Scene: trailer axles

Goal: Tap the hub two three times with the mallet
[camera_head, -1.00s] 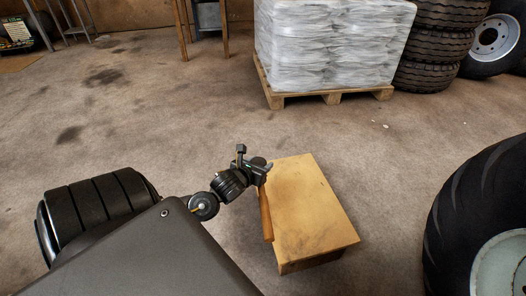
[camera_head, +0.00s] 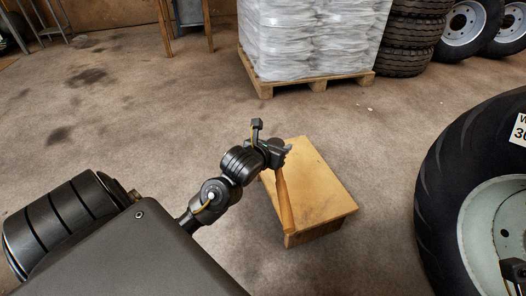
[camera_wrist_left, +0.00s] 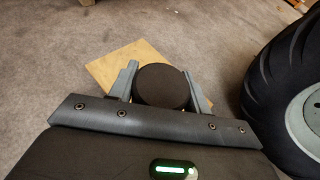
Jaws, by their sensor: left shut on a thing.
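My left gripper (camera_head: 278,147) is shut on the mallet. The mallet's wooden handle (camera_head: 285,205) hangs down in front of a wooden box. In the left wrist view, the mallet's dark round head (camera_wrist_left: 162,86) sits between the two grey fingers. A big black tyre stands at the right with a pale grey wheel and hub (camera_head: 490,228), cut off by the frame edge; the mallet is well left of it. I cannot tell whether this is hub two. A small dark part, perhaps my right gripper (camera_head: 513,272), shows at the bottom right edge.
The wooden box (camera_head: 322,190) stands on the floor behind the mallet. A wrapped pallet load (camera_head: 305,40) and stacked tyres (camera_head: 408,40) stand at the back, with more wheels (camera_head: 465,22) beyond. Floor between box and big tyre (camera_head: 435,170) is clear.

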